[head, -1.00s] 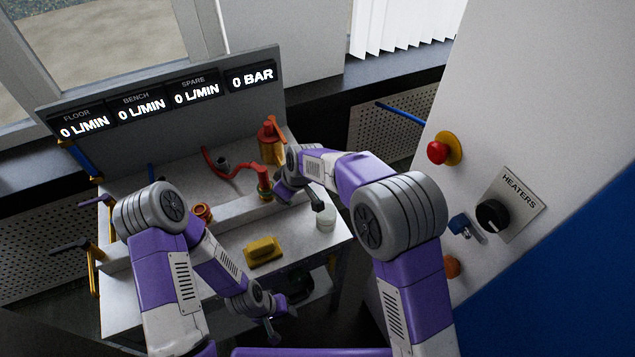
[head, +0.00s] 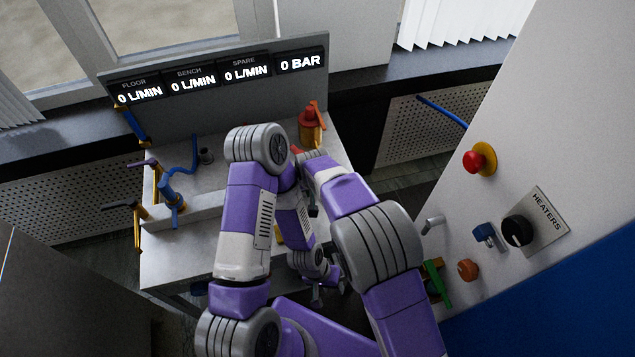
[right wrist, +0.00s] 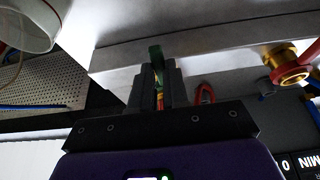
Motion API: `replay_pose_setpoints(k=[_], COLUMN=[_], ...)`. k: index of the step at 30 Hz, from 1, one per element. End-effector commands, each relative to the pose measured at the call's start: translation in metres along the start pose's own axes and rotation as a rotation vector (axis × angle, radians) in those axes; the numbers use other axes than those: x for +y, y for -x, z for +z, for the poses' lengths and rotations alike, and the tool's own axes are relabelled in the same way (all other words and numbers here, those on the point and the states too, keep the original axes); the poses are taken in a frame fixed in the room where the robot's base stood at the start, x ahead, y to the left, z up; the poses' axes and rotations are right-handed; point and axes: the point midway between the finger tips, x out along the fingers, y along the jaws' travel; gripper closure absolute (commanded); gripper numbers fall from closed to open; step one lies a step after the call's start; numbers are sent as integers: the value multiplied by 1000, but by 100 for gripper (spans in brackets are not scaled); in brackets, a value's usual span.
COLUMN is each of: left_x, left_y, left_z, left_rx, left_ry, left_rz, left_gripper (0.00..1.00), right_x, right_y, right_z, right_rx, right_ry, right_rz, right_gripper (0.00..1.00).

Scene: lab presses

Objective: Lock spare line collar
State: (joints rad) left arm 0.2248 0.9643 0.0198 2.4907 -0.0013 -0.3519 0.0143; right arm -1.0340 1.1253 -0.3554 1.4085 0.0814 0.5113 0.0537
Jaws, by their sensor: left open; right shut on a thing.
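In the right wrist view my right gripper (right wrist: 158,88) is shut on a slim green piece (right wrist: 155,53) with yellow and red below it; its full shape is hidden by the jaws. A brass fitting with a red ring (right wrist: 291,62) sits apart to the right of the jaws. A red loop (right wrist: 205,93) shows nearer the jaws. In the head view the spare line's collar cannot be made out, as my arms cover the middle of the bench. My left gripper (head: 325,294) is open, low in front of the bench, holding nothing visible.
The bench (head: 180,262) is clear at its front left. A blue hose (head: 178,170) meets a fitting there. A red and brass device (head: 308,125) stands at the back right. The readout panel (head: 220,75) shows zeros. The heaters cabinet (head: 560,170) walls off the right.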

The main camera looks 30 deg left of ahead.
Motion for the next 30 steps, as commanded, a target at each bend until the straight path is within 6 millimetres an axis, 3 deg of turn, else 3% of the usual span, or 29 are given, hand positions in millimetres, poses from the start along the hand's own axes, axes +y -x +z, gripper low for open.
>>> replay_pose_setpoints(k=[10, 11, 15, 16, 25, 30], left_x=[0, 0, 0, 0, 1, 6], left_y=[0, 0, 0, 0, 2, 15], left_z=[0, 0, 0, 0, 0, 1], left_rx=[0, 0, 0, 0, 0, 0], left_ry=[0, 0, 0, 0, 0, 0], left_rz=[0, 0, 0, 0, 0, 0], left_gripper=[57, 57, 57, 57, 57, 57], right_x=[-1, -1, 0, 0, 0, 1], right_y=[0, 0, 0, 0, 3, 26], right_z=[0, 0, 0, 0, 0, -4], right_rx=[-1, -1, -1, -1, 0, 0], right_ry=[-9, -9, -7, -7, -5, -4], right_rz=[-1, -1, -1, -1, -1, -2], right_gripper=[100, 82, 61, 60, 60, 60])
